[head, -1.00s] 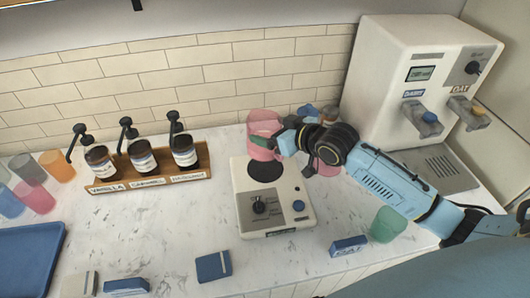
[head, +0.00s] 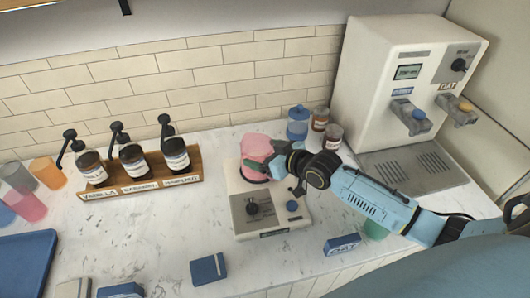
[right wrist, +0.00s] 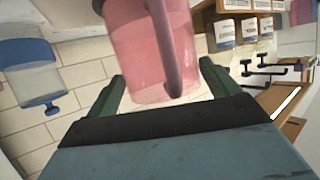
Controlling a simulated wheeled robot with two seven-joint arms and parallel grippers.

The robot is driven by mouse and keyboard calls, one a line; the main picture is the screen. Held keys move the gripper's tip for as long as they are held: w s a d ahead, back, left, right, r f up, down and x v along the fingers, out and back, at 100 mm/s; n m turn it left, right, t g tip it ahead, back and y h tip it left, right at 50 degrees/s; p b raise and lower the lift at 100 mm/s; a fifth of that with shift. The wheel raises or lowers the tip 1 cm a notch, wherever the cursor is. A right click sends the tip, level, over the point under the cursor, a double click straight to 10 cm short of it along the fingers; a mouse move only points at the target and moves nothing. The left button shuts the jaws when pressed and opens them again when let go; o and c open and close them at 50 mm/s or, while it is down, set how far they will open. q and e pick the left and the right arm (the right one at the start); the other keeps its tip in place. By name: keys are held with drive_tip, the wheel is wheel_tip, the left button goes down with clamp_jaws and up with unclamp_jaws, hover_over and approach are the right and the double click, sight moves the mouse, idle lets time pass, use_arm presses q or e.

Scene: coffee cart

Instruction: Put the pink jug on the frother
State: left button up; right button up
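The pink jug (head: 257,147) is over the dark round plate at the back of the white frother (head: 272,222) in the head view. It hides most of the plate; I cannot tell whether it touches it. My right gripper (head: 273,167) is at the jug's right side. In the right wrist view, the green fingers (right wrist: 163,85) stand on either side of the pink jug (right wrist: 135,45), with its handle towards the camera between them. The fingers appear closed on the jug's body. My left gripper is not in view.
A rack (head: 145,187) with several syrup pump bottles stands left of the frother. A blue-topped container (head: 297,123) and small jars are behind right, near the white dispenser (head: 400,75). A green cup (head: 375,231) is partly behind my right arm. Blue boxes lie in front.

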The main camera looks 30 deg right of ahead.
drive_tip(key=shift+o, duration=1.1)
drive_tip(key=shift+r, duration=0.1)
drive_tip(key=v, duration=1.2)
drive_tip(key=shift+a, duration=0.1)
